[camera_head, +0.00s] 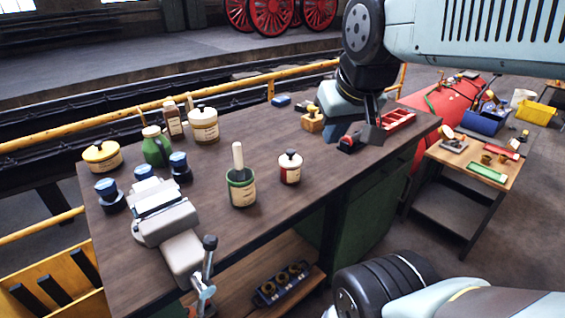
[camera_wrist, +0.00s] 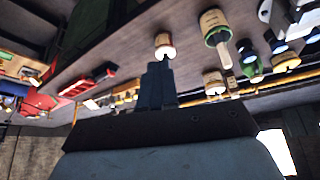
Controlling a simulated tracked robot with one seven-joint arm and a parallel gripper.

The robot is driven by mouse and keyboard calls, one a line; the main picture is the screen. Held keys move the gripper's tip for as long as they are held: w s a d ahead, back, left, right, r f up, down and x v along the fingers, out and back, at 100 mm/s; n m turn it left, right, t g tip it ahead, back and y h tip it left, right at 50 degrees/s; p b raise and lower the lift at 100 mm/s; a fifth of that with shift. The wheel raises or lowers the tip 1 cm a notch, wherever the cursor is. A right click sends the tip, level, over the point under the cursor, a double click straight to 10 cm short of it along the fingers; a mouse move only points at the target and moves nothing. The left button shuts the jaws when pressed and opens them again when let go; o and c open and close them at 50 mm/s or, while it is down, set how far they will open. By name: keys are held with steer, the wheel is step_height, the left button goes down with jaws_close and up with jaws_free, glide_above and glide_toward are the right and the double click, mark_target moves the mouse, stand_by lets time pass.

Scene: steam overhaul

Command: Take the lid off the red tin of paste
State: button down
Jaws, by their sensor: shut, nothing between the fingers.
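In the wrist view the tin (camera_wrist: 165,42) appears upside down, just beyond my fingertips. My gripper (camera_head: 370,138) is above the bench's right part, to the right of the tin and apart from it. Its fingers (camera_wrist: 160,68) are together with nothing between them in the wrist view.
A green pot (camera_head: 242,190) with a pale upright handle stands close left of the tin. A vise (camera_head: 165,215) and several bottles and tins fill the bench's left side. Bare bench lies around the tin.

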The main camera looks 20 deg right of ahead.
mark_target(290, 151)
steer(key=c, duration=1.6)
jaws_free()
steer(key=shift+w+r, duration=0.1)
steer(key=shift+w, duration=0.1)
steer(key=o, duration=1.1)
steer(key=w+g, duration=0.1)
steer(key=w, duration=0.2)
steer(key=w+m+g, duration=0.1)
steer(key=w, duration=0.3)
steer(key=w+m+g, duration=0.1)
steer(key=w, duration=0.3)
steer(key=shift+w+d+y, duration=0.25)
steer(key=shift+d+y, duration=0.15)
steer(key=shift+c, duration=0.2)
steer(key=o, duration=0.5)
steer(key=w+f+m+g, duration=0.1)
steer(key=w+f, duration=0.1)
steer(key=w, duration=0.2)
steer(key=w+f+m, duration=0.1)
steer(key=w+f, duration=0.1)
steer(key=w, duration=0.2)
steer(key=w+f+g, duration=0.1)
steer(key=w, duration=0.3)
steer(key=shift+w+a+f+m+g+h, duration=0.25)
steer(key=shift+f+m+g+h, duration=0.05)
steer(key=shift+f+m+h, duration=0.1)
steer(key=shift+o, duration=0.2)
step_height(290, 151, down, 14)
steer(key=shift+s+r, duration=0.1)
